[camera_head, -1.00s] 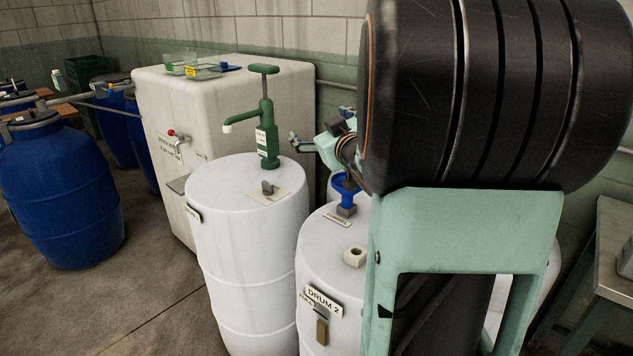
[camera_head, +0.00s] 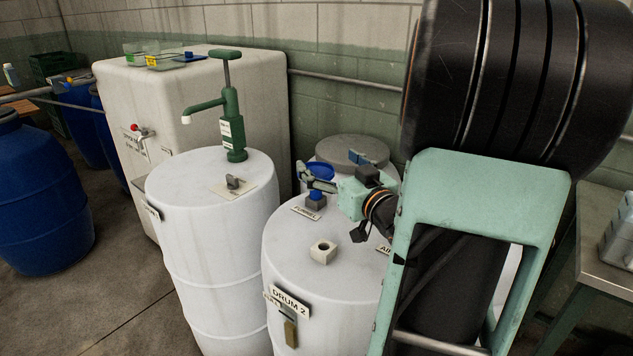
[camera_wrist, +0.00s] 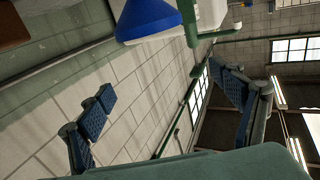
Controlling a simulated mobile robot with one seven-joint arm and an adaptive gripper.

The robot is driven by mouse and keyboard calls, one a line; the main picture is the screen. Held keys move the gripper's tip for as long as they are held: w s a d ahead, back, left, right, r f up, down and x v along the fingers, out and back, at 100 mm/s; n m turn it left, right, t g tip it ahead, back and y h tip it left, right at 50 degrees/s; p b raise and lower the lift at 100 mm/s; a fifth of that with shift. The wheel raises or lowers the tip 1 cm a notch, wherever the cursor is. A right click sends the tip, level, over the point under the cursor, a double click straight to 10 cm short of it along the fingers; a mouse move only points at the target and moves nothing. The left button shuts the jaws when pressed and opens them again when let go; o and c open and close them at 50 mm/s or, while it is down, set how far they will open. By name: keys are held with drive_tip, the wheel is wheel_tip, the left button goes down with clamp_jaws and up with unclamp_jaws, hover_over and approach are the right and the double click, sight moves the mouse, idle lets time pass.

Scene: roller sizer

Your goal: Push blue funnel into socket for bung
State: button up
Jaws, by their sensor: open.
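The blue funnel (camera_head: 322,169) stands upright in a small grey holder (camera_head: 315,204) with a "FUNNEL" label, on top of the white drum marked DRUM 2. It also shows at the top of the wrist view (camera_wrist: 150,17). A pale square block with a round hole, apparently the bung socket (camera_head: 322,252), sits nearer the front of the same drum top. My gripper (camera_head: 339,168) is open and empty, close to the funnel on its right. One finger covers part of the funnel in the head view, and I cannot tell whether they touch.
A white drum with a green hand pump (camera_head: 232,125) stands to the left. A large white tank (camera_head: 190,90) is behind it, with blue drums (camera_head: 40,200) at far left. A grey-lidded container (camera_head: 352,150) is behind the funnel. A metal table (camera_head: 600,240) is at right.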

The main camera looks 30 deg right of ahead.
drive_tip(key=b, duration=0.2)
approach(314, 168)
drive_tip(key=shift+w+f, duration=0.25)
drive_tip(key=shift+w, duration=0.95)
drive_tip(key=w, duration=0.5)
drive_tip(key=w+d, duration=0.1)
drive_tip(key=w, duration=0.1)
drive_tip(key=shift+w+r, duration=0.15)
drive_tip(key=shift+w, duration=0.1)
drive_tip(key=c, duration=1.2)
